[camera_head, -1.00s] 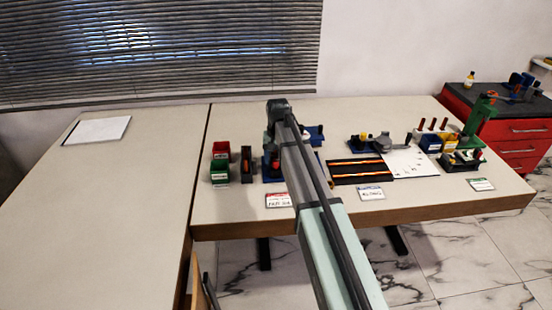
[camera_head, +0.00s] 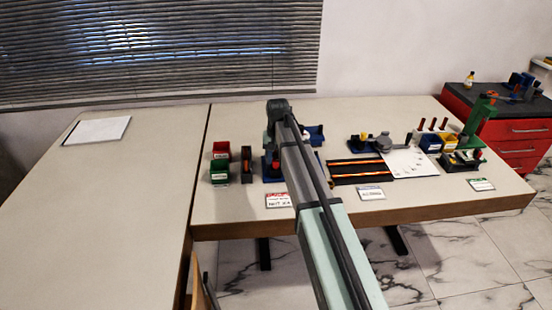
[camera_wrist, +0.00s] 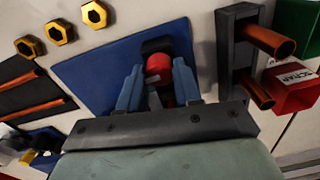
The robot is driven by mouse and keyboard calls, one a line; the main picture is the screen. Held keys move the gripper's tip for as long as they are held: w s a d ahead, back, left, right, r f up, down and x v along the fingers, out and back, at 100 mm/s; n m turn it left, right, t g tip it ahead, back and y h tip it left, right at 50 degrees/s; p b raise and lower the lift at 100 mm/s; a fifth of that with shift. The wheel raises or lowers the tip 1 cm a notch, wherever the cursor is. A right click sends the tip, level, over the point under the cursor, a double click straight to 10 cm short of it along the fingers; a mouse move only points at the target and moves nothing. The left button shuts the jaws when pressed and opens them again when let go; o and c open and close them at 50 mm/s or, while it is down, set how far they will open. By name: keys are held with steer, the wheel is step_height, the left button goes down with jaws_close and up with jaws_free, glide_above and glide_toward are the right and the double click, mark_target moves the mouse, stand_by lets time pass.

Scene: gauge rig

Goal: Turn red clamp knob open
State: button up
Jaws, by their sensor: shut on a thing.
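The red clamp knob (camera_wrist: 158,66) sits in the upper middle of the wrist view, on a dark fixture (camera_wrist: 155,45) over a blue base plate (camera_wrist: 90,70). My gripper (camera_wrist: 157,85) has its two blue-grey fingers on either side of the knob and is shut on it. The fingers hide the knob's sides and part of the fixture. In the head view my arm covers the knob, and only part of the blue base (camera_head: 268,168) shows beside it.
A dark rack (camera_wrist: 238,55) with copper-coloured tubes stands close by, with a red scrap bin (camera_wrist: 288,88) and a green bin (camera_wrist: 300,35) beyond. Yellow hex nuts (camera_wrist: 60,32) lie past the plate's other side. The left table (camera_head: 100,210) is mostly clear.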

steer(key=shift+n, duration=0.3)
steer(key=n, duration=0.3)
steer(key=shift+n, duration=0.4)
steer(key=n, duration=0.4)
steer(key=shift+n, duration=0.3)
steer(key=n, duration=0.4)
steer(key=shift+a, duration=0.1)
steer(key=shift+n, duration=2.2)
